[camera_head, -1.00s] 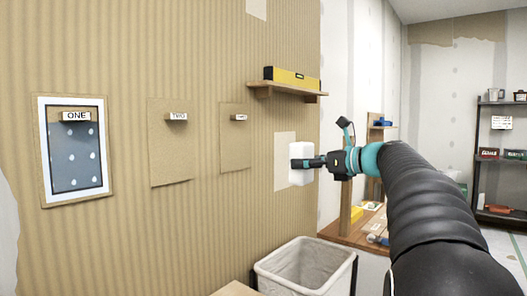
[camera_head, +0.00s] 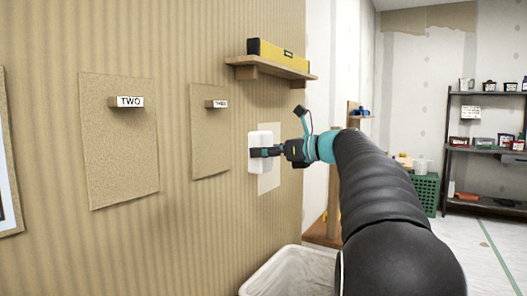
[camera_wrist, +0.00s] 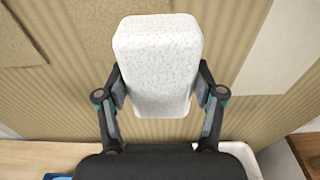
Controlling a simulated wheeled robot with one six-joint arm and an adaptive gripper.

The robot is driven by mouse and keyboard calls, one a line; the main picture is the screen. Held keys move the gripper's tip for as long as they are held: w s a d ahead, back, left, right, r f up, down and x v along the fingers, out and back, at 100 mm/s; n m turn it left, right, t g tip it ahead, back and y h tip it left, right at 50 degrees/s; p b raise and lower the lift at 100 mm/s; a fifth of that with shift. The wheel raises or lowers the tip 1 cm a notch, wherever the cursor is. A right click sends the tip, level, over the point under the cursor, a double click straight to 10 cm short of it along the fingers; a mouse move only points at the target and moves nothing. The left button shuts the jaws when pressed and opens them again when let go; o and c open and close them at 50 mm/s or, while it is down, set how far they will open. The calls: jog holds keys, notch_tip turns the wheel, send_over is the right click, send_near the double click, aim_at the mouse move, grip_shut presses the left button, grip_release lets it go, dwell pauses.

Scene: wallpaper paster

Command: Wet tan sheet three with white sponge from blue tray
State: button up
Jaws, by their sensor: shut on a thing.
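My gripper (camera_head: 268,152) is shut on the white sponge (camera_head: 262,139), a speckled white block that also shows between the two fingers in the wrist view (camera_wrist: 157,60). In the head view the sponge is in front of a pale bare patch of wall, to the right of tan sheet three (camera_head: 209,135). Sheet three is a small tan rectangle on the striped wall, with a block labelled THREE (camera_head: 216,104) on its upper part. A bit of blue at the lower left edge of the wrist view (camera_wrist: 60,177) may be the blue tray; the rest is hidden.
Larger tan sheet two (camera_head: 120,150) hangs left of sheet three. A wooden shelf (camera_head: 270,70) with a yellow level (camera_head: 276,56) juts out above the sponge. A bin with a white liner (camera_head: 290,272) stands below my arm.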

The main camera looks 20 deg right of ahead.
aim_at(197, 155)
jog(key=shift+r, duration=0.15)
jog(key=shift+p, duration=0.35)
jog(key=x, duration=0.6)
jog(key=shift+r, duration=0.25)
jog(key=shift+x, duration=1.5)
dwell(2.7)
jog(key=shift+r, duration=0.25)
dwell(0.4)
jog(key=shift+s+a, duration=0.75)
jog(key=shift+a, duration=0.35)
jog(key=shift+s+a, duration=0.75)
jog(key=shift+a, duration=0.4)
jog(key=shift+s+a, duration=0.75)
jog(key=shift+a, duration=0.35)
jog(key=shift+a, duration=0.1)
jog(key=shift+s+a, duration=0.55)
jog(key=shift+a, duration=0.25)
jog(key=shift+s+a, duration=0.55)
jog(key=shift+a, duration=0.2)
